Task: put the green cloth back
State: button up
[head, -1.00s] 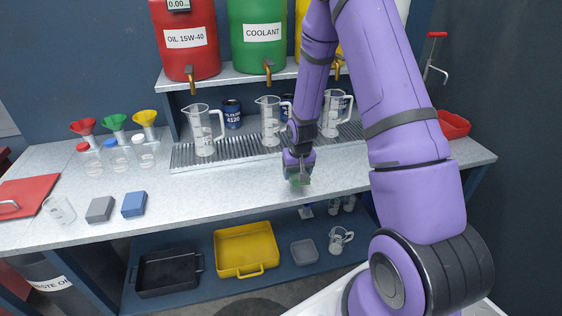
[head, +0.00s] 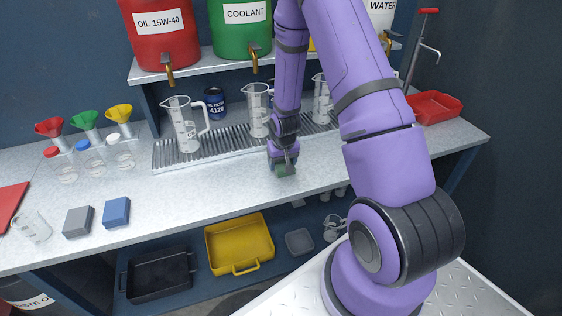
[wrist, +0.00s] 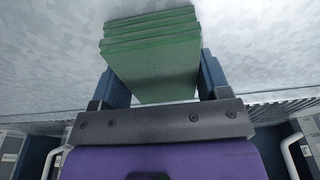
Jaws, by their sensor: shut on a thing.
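The green cloth (wrist: 155,68) is a folded, layered block between the blue fingers of my gripper (wrist: 158,78) in the wrist view. My gripper is shut on it. In the head view my gripper (head: 284,166) is low over the middle of the bench, in front of the drip grate, with a little of the green cloth (head: 285,171) showing beneath it. I cannot tell whether the cloth touches the bench top. A grey folded block (head: 78,221) and a blue one (head: 117,211) lie side by side at the bench's left front.
Clear jugs (head: 184,125) stand on the drip grate (head: 213,147) behind my gripper. Bottles (head: 92,160) and funnels stand at the left. A red tray (head: 435,107) is at the far right. The bench top (head: 200,187) between the blue block and my gripper is clear.

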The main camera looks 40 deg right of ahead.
jog(key=shift+f, duration=0.1)
jog(key=o, duration=1)
jog(key=shift+c, duration=0.2)
